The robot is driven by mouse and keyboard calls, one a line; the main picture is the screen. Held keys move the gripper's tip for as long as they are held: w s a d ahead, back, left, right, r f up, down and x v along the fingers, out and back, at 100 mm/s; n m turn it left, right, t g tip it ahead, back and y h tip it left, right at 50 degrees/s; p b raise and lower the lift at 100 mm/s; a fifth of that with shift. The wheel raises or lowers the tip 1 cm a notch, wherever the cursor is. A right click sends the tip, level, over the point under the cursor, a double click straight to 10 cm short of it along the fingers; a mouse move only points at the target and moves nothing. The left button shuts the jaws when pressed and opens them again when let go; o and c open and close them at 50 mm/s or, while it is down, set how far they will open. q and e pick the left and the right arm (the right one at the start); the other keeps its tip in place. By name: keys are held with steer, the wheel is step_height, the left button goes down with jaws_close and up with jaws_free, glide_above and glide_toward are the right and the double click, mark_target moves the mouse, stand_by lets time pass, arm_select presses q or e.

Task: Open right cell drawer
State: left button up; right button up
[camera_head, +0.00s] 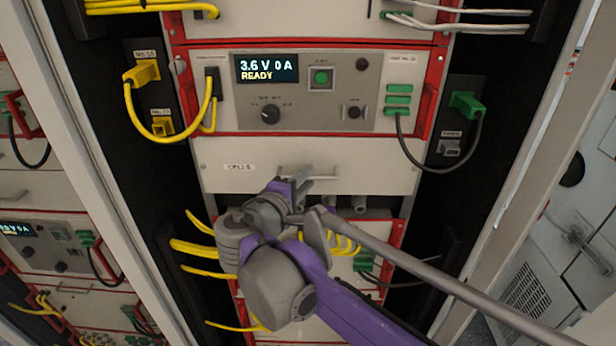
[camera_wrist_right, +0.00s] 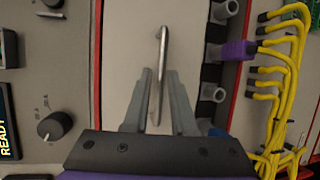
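The pale cell drawer front (camera_head: 225,182), with a small label, sits below the control panel in the middle rack and looks flush with it. Its metal bar handle (camera_head: 322,178) is partly covered by my right gripper (camera_head: 298,190) in the head view. In the right wrist view the handle (camera_wrist_right: 162,60) runs lengthwise between the two fingers of my right gripper (camera_wrist_right: 160,72). My left gripper is not in view.
The control panel (camera_head: 340,120) above reads "3.6 V 0 A READY". Yellow cables (camera_head: 200,250) hang at the lower left, and a green plug (camera_head: 467,104) with a dark cable is at right. Grey cylinders (camera_wrist_right: 213,52) and yellow cables (camera_wrist_right: 285,90) flank the drawer in the wrist view.

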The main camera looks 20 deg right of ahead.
steer(key=shift+w+d+f, duration=0.15)
steer(key=shift+w+d, duration=0.3)
steer(key=shift+w, duration=0.1)
jaws_close()
stand_by(1.1)
